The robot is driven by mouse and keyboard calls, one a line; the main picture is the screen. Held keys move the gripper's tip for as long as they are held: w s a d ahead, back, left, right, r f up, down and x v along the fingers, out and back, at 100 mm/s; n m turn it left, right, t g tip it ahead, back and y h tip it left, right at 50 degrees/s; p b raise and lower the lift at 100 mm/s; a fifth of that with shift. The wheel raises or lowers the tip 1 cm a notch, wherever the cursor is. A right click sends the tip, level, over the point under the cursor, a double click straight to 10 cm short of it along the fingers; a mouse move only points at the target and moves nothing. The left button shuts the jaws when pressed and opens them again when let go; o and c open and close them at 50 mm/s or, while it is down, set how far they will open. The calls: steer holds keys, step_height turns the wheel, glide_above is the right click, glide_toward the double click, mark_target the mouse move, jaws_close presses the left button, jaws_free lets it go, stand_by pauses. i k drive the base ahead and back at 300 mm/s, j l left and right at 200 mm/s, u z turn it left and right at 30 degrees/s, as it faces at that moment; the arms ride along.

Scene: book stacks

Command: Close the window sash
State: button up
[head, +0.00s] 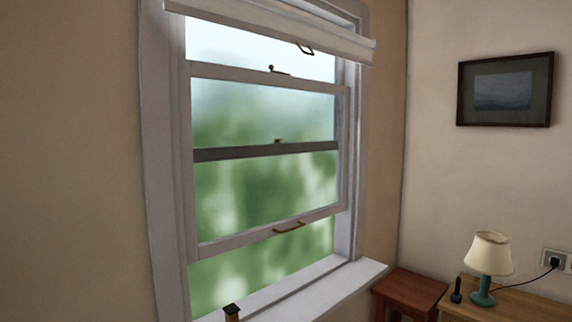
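The window sash (268,235) is a white-framed pane in the head view, raised above the sill. A clear gap shows between its bottom rail and the window sill (335,285). A brass pull handle (289,228) is on the bottom rail. A brass fitting (275,70) sits on its top rail. A darker rail (265,151) with a small catch crosses behind the glass. My gripper is not recognisable in this view, so its place and state do not show.
A small dark-topped, tan object (232,312) stands at the bottom edge, mostly cut off. A white rolled blind (270,28) hangs above the window. At right are a reddish stool (410,289), a wooden table (520,304) and a lamp (489,256). A picture (505,90) hangs above.

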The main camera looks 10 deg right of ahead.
mark_target(187, 69)
steer(key=i+l, duration=0.25)
steer(key=l, duration=0.15)
steer(key=i+l, duration=0.55)
steer(key=l, duration=0.2)
